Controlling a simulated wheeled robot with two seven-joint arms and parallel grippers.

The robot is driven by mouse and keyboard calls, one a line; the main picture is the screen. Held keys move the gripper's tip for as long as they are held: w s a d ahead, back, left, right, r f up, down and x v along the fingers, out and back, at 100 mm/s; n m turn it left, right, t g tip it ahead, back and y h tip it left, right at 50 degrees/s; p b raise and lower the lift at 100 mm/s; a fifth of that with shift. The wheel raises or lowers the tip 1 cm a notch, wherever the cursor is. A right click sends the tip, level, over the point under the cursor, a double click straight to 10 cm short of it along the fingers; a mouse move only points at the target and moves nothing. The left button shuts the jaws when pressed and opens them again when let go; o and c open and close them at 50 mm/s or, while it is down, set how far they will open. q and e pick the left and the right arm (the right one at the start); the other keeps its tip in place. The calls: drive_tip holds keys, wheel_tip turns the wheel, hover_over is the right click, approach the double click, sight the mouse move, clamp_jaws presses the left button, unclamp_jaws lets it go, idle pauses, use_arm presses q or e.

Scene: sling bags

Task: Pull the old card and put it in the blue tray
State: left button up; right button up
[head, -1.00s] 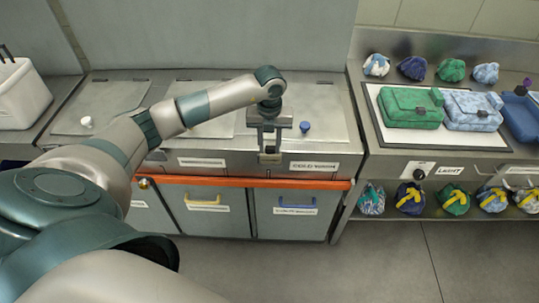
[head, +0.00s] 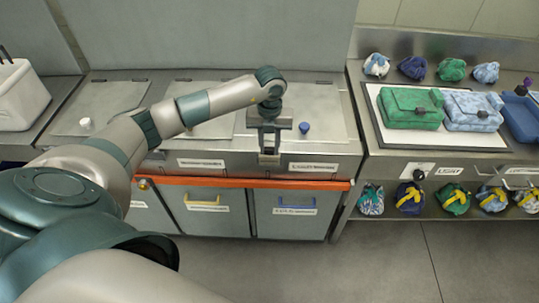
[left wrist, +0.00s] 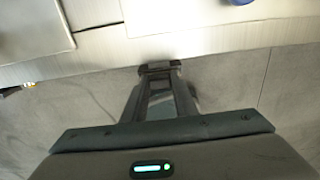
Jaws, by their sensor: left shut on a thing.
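My left gripper (head: 269,160) points down at the front edge of the steel counter, between two white label cards. It is shut on a thin thing that I can barely make out. The right-hand card (head: 313,167) sits on the counter's front face, just right of the fingers. The other card (head: 201,163) is farther left; the print on both is blurred. In the left wrist view, the fingers (left wrist: 160,72) reach toward the counter edge, with a narrow greyish area between them. My right gripper is out of view.
An orange rail (head: 247,183) runs below the cards, above grey drawers. A blue knob (head: 304,127) stands on the lid beside the gripper. A side counter at right holds a green bag (head: 411,109) and other bags. A white bin (head: 20,95) stands at far left.

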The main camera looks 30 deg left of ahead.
use_arm(q)
drive_tip(key=shift+a+r+p, duration=0.1)
drive_tip(key=shift+r+p, duration=0.55)
drive_tip(key=shift+r, duration=0.75)
drive_tip(key=shift+r+p, duration=1)
drive_tip(key=shift+r, duration=0.75)
drive_tip(key=shift+r+p, duration=1.05)
drive_tip(key=shift+r, duration=0.95)
